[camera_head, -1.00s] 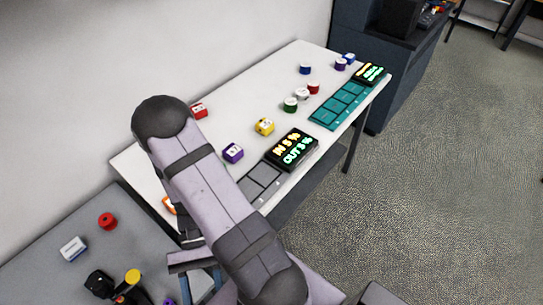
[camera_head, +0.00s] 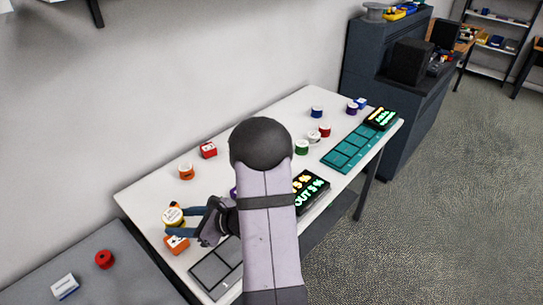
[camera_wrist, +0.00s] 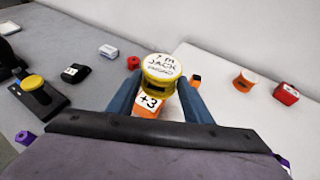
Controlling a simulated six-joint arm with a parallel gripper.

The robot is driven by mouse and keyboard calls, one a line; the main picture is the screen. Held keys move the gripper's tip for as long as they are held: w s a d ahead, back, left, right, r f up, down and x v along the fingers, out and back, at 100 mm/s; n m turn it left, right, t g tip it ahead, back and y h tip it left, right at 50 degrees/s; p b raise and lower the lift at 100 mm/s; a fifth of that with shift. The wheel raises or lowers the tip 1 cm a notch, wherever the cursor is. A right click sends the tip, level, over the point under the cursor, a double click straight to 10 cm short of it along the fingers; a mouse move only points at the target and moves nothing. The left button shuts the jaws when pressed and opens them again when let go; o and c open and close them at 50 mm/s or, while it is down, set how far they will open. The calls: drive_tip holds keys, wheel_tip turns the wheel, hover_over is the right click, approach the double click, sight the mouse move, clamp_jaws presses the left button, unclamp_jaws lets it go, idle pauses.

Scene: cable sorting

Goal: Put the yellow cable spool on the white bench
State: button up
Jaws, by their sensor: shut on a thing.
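An orange block marked +3 (camera_wrist: 149,104) lies on the bench just below and in front of the spool.
An orange spool (camera_head: 187,172) and a red block (camera_head: 208,150) stand farther back on the bench. A grey tray (camera_head: 207,275) lies at the front, and a teal tray (camera_head: 352,148) at the far right. A grey table (camera_head: 90,240) adjoins at left.

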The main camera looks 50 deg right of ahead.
drive_tip(key=d+m+t+h, duration=0.1)
drive_tip(key=d+m+h, duration=0.2)
drive_tip(key=d, duration=0.4)
drive_tip(key=shift+w+r, duration=0.3)
drive_tip(key=shift+a+f, duration=0.1)
drive_tip(key=shift+f, duration=3)
drive_tip(key=shift+f, duration=0.1)
drive_tip(key=shift+f+p, duration=0.6)
drive_tip(key=shift+f, duration=1.2)
drive_tip(key=shift+f, duration=0.1)
